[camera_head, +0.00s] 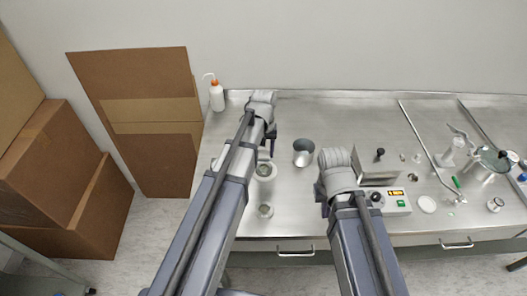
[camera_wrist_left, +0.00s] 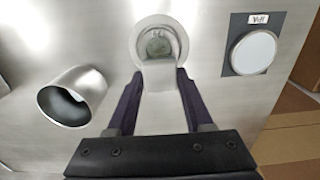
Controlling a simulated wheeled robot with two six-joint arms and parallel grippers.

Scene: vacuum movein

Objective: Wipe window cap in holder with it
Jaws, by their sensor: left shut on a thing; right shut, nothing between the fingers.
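My left gripper (camera_head: 271,143) points down over the left part of the steel bench. In the left wrist view its two dark fingers (camera_wrist_left: 158,88) are closed on a pale, thin sheet that looks like a wipe (camera_wrist_left: 160,80). The wipe's far end reaches the near rim of a round, light holder (camera_wrist_left: 137,38). A greenish-grey window cap (camera_wrist_left: 158,45) sits in the holder; whether the wipe touches the cap I cannot tell. In the head view the holder area is partly hidden by my left arm. My right gripper (camera_head: 322,200) is shut and empty, near the bench front.
A metal cup (camera_head: 303,146) stands right of my left gripper. A white disc (camera_wrist_left: 255,52) on a dark labelled square lies beside the holder. A small round part (camera_head: 265,210) lies nearer the front. A control box (camera_head: 396,201) and several tools fill the right. A wash bottle (camera_head: 217,97) stands behind.

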